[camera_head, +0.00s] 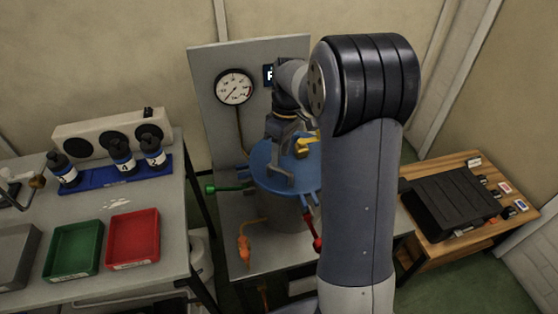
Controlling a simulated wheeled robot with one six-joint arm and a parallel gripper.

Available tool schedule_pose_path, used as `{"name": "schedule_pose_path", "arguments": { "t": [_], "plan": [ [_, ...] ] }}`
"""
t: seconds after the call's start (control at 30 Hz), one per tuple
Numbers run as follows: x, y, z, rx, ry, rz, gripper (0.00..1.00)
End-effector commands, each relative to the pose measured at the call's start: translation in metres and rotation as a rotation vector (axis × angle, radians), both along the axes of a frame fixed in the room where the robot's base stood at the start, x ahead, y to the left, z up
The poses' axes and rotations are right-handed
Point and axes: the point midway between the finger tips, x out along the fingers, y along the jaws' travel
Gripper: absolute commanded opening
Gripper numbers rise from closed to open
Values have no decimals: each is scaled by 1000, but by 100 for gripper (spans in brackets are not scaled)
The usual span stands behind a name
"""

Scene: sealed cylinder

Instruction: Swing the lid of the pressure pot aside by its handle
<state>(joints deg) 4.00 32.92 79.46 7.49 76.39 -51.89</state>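The pressure pot (280,212) is a grey cylinder with a round blue lid (262,155) on top, at the middle of the view. The lid lies flat over the pot. My gripper (283,174) reaches down from above over the lid's middle, with its fingers close to the lid's surface. A yellow piece (305,148) shows on the lid's far right side, partly behind my arm. I cannot clearly make out the lid's handle, or whether my fingers touch or grip anything. My arm hides the area right of the pot.
A pressure gauge (234,87) is on the grey back panel (210,62). Green (211,189), orange (243,248) and red (317,243) valve parts surround the pot. A left bench holds bottles, a green tray (74,248) and a red tray (133,238). A black case (450,203) lies right.

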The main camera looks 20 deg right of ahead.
Motion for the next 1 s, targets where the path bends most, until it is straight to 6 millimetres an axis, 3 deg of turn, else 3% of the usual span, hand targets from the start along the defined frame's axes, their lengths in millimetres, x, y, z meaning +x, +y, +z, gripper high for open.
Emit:
{"name": "schedule_pose_path", "arguments": {
  "t": [0.2, 0.6, 1.0],
  "plan": [
    [-5, 4, -29, 0, 1, 0, 36],
    [-5, 5, -36, 0, -1, 0, 36],
    [-5, 5, -36, 0, -1, 0, 3]
  ]
}}
